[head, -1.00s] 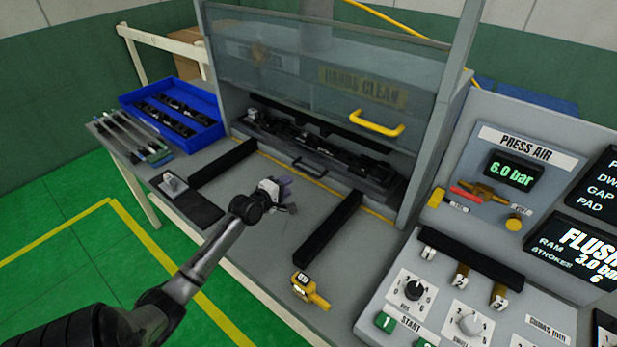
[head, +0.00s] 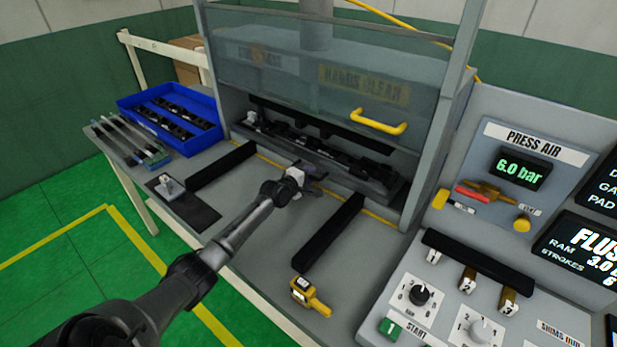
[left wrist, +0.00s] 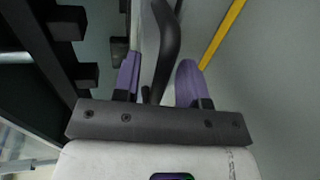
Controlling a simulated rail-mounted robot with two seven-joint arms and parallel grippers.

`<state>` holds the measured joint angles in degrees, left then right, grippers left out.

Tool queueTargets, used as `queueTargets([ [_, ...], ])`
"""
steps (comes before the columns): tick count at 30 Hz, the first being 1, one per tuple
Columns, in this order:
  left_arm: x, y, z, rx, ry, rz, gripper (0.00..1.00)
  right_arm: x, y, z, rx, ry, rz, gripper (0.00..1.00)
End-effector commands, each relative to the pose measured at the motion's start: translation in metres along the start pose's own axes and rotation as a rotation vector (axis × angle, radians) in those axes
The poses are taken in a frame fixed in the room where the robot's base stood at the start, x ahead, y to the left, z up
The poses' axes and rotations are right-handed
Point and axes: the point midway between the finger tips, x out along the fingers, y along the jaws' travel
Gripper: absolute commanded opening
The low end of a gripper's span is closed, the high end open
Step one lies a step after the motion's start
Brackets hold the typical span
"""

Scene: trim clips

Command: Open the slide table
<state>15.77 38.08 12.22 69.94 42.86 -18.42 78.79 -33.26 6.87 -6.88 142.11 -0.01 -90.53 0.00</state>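The slide table (head: 374,187) is a dark tray set back inside the press opening, with a row of black parts on it. Its dark bar handle (left wrist: 166,48) shows in the left wrist view and is mostly hidden behind my gripper in the head view. My left gripper (head: 313,176) is at the front of the slide table. Its purple fingers (left wrist: 158,80) are apart, one on each side of the handle, with a gap visible on the right side. My right gripper is not in view.
Two black rails (head: 222,164) (head: 328,232) lie on the bench before the press. A glass guard with a yellow handle (head: 379,122) is raised above the opening. A yellow device (head: 310,296) lies at the bench's front edge. A blue bin (head: 207,137) stands left.

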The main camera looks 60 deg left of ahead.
Motion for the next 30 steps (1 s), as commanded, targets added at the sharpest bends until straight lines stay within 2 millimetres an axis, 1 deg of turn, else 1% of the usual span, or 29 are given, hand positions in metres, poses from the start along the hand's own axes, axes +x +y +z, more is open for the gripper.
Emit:
queueTargets([
  [7, 0.0003, 0.0002, 0.0001, 0.000, 0.000, 0.000, 0.39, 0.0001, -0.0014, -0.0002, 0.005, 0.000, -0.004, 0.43],
  [8, 0.0003, 0.0001, 0.0001, 0.000, 0.000, 0.000, 0.37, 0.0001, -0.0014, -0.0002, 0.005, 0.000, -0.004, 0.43],
  [18, 0.0002, 0.0000, 0.0002, 0.000, 0.000, 0.000, 0.04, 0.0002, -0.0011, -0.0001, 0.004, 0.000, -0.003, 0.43],
  [20, 0.0002, 0.0000, 0.0002, 0.000, 0.000, 0.000, 0.00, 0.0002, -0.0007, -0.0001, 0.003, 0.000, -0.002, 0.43],
  [30, 0.0001, 0.0001, 0.0006, 0.000, -0.001, 0.000, 0.00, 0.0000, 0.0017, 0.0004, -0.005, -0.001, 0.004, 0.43],
])
